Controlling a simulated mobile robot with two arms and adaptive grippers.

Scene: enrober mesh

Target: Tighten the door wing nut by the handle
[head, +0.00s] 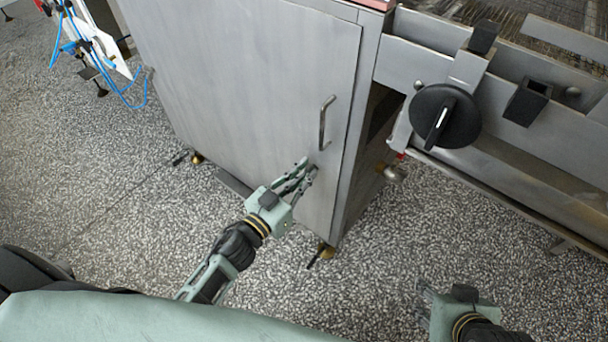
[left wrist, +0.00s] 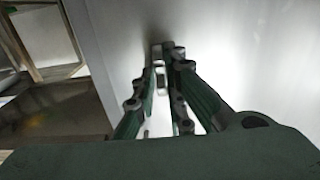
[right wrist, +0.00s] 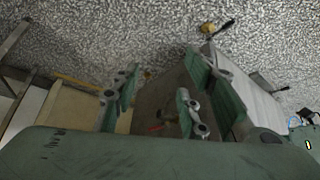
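The grey cabinet door (head: 250,75) has a bent bar handle (head: 324,122) near its right edge. My left gripper (head: 307,169) reaches up to the door with its fingertips just below the handle. In the left wrist view its fingers (left wrist: 163,62) come close together at the door, with small bright metal parts between them. I cannot tell whether these are the wing nut or parts of the fingers. No wing nut shows clearly, and the fingers cover that spot. My right gripper (head: 424,302) is low at the right, away from the cabinet; its fingers (right wrist: 160,85) are apart and empty.
Right of the door a metal frame (head: 420,62) carries a black knob (head: 445,115) and a black square-ended tube (head: 528,101). A valve-like fitting (head: 392,172) sticks out below. Blue hoses (head: 122,88) hang at the far left. The speckled floor (head: 120,200) is clear in front.

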